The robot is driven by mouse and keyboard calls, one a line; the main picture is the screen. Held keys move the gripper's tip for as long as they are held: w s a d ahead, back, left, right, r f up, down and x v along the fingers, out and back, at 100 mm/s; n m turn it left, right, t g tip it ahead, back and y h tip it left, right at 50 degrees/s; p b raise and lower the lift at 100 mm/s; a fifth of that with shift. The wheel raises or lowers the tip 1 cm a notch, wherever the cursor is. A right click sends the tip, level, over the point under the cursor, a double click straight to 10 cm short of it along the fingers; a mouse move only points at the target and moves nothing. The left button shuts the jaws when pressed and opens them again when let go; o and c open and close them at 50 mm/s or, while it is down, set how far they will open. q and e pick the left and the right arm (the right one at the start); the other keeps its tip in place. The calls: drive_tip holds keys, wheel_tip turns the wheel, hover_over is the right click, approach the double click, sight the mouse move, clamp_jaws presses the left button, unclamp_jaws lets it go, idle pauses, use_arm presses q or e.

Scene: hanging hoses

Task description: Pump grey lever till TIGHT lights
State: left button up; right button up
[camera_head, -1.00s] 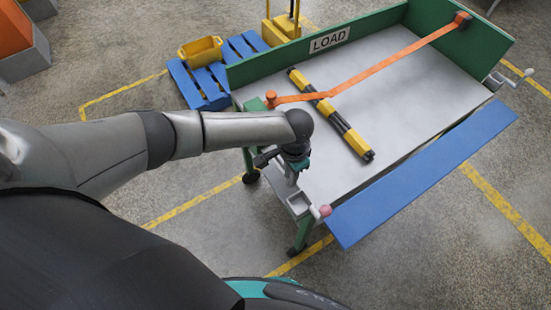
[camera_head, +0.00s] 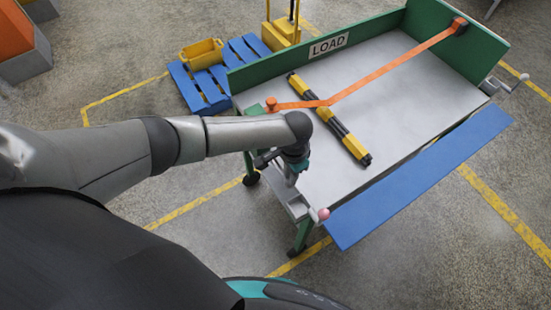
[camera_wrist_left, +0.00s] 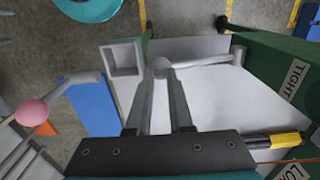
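The grey lever (camera_wrist_left: 215,61) shows in the left wrist view as a thin bar with a round knob at its left end. My left gripper (camera_wrist_left: 161,76) has its two fingertips at the sides of that knob and appears shut on it. In the head view my left gripper (camera_head: 290,180) is at the near left corner of the bench, and the lever is hard to make out there. The TIGHT sign (camera_wrist_left: 296,80) is a white plate with dark letters on a green panel, with no clear glow. My right gripper is in neither view.
An orange strap (camera_head: 390,63) runs across the grey bench top (camera_head: 400,90), over a yellow and black bar (camera_head: 335,125). A pink-knobbed handle (camera_head: 322,214) juts out near my left gripper. A blue board (camera_head: 420,175) lines the near edge. A crank (camera_head: 510,84) is at right.

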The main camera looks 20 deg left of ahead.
use_arm(q)
wheel_tip(320, 180, up, 2)
drive_tip(key=shift+r+p, duration=0.1)
drive_tip(key=shift+p, duration=0.7)
drive_tip(key=r+p, duration=0.1)
drive_tip(key=a+r+p, duration=0.1)
drive_tip(key=w+r+p, duration=0.1)
drive_tip(key=shift+w+a+r+p, duration=0.1)
drive_tip(key=shift+a+r+p, duration=0.2)
drive_tip(key=shift+a+r, duration=0.1)
drive_tip(key=shift+d+f, duration=0.1)
drive_tip(key=shift+s+d+f+b, duration=0.2)
drive_tip(key=shift+f+b, duration=0.25)
drive_tip(key=shift+f, duration=0.3)
drive_tip(key=shift+s+d+f+b, duration=0.15)
drive_tip(key=shift+f+b, duration=0.35)
drive_tip(key=shift+f, duration=0.2)
drive_tip(key=shift+s+d+f+b, duration=0.2)
drive_tip(key=shift+f+b, duration=0.25)
drive_tip(key=shift+f, duration=0.3)
